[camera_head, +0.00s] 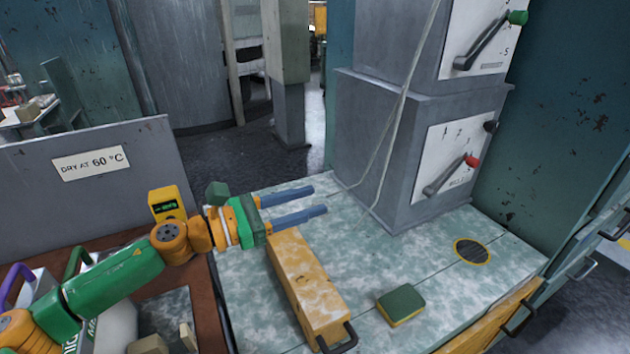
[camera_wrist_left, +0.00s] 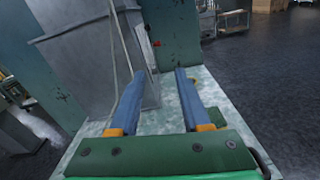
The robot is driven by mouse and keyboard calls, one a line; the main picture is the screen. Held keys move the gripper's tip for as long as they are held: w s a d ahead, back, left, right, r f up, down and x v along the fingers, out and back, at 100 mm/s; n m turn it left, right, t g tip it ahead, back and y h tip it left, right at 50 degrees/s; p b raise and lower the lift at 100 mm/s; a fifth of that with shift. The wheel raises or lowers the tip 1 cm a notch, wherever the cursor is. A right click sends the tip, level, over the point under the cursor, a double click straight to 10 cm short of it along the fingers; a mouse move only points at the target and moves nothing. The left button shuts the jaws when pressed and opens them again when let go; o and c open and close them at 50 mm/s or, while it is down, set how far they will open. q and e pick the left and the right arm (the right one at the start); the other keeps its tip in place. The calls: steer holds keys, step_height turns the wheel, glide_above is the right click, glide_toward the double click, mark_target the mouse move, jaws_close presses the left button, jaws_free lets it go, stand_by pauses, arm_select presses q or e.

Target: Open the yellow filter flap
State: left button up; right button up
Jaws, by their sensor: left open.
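A worn yellow long box (camera_head: 303,283) with a dark handle (camera_head: 338,343) at its near end lies on the mottled pale green worktop (camera_head: 250,318). A second yellow panel (camera_head: 487,318), also with a dark handle (camera_head: 518,319), is at the worktop's right front edge. I cannot tell for certain which is the filter flap. My left gripper (camera_head: 319,199) is open, its two blue fingers apart and empty, above the worktop beyond the long box's far end. The fingers also show in the left wrist view (camera_wrist_left: 159,76). My right gripper is out of view.
A grey cabinet (camera_head: 352,125) with red and green levers stands at the back of the worktop, a cable hanging down its front. A green-yellow sponge (camera_head: 401,305) and a round drain (camera_head: 472,251) are on the right half. A grey "DRY AT 60 °C" panel (camera_head: 90,200) stands left.

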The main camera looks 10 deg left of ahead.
arm_select(q)
steer(key=shift+x, duration=0.9)
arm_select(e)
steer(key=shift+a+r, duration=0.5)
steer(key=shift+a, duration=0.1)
arm_select(q)
steer(key=shift+w, duration=0.1)
steer(key=c, duration=0.6)
steer(key=shift+a+f, duration=0.1)
steer(key=shift+a, duration=0.05)
jaws_close()
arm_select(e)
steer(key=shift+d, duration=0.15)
